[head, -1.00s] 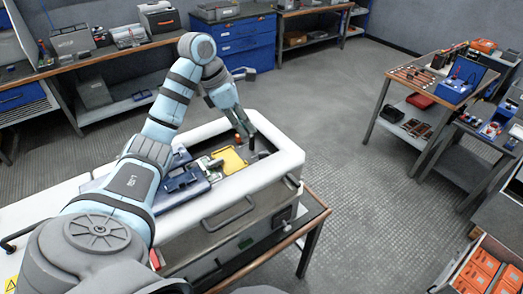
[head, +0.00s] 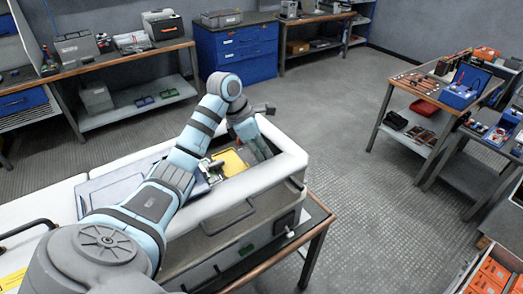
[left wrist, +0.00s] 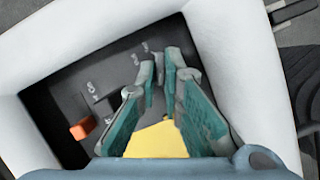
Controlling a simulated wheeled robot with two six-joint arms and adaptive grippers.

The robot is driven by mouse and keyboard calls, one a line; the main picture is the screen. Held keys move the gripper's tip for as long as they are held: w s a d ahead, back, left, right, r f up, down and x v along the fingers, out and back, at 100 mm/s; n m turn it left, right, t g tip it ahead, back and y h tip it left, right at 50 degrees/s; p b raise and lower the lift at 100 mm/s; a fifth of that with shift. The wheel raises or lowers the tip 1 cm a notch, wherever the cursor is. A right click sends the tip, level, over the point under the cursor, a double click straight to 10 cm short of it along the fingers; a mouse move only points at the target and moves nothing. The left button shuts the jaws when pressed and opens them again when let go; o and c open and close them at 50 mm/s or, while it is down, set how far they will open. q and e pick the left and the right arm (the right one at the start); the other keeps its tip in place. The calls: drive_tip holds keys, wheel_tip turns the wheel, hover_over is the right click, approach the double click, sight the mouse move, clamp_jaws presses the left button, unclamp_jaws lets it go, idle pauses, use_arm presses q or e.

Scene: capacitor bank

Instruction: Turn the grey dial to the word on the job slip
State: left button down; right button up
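My left gripper (head: 262,156) reaches down into a white-rimmed case (head: 283,166) on the bench. In the left wrist view its teal-padded fingers (left wrist: 165,75) stand apart, with a gap between the tips, above the dark panel (left wrist: 70,85) inside. A small light grey piece shows near the tips; I cannot tell whether it is the grey dial or whether they touch it. Pale markings on the panel are too small to read. A yellow sheet or plate (left wrist: 157,142) lies below the fingers. I cannot make out a job slip. My right gripper is out of view.
An orange block (left wrist: 81,129) sits on the panel left of the fingers. The white padded rim (left wrist: 240,60) surrounds the recess closely.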

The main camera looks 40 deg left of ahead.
use_arm(q)
drive_tip(key=shift+m, duration=0.4)
drive_tip(key=m+g+h, duration=0.1)
drive_tip(key=m, duration=0.2)
drive_tip(key=shift+w+m, duration=0.15)
drive_tip(key=shift+m, duration=0.15)
drive_tip(key=shift+w+a+m+g+h+p, duration=0.15)
drive_tip(key=shift+m+g, duration=0.35)
drive_tip(key=shift+m, duration=0.55)
drive_tip(key=shift+d+m+g+h+p, duration=0.2)
drive_tip(key=shift+m+g, duration=0.3)
drive_tip(key=shift+m, duration=0.55)
drive_tip(key=c, duration=2)
unclamp_jaws()
drive_tip(key=shift+a, duration=0.2)
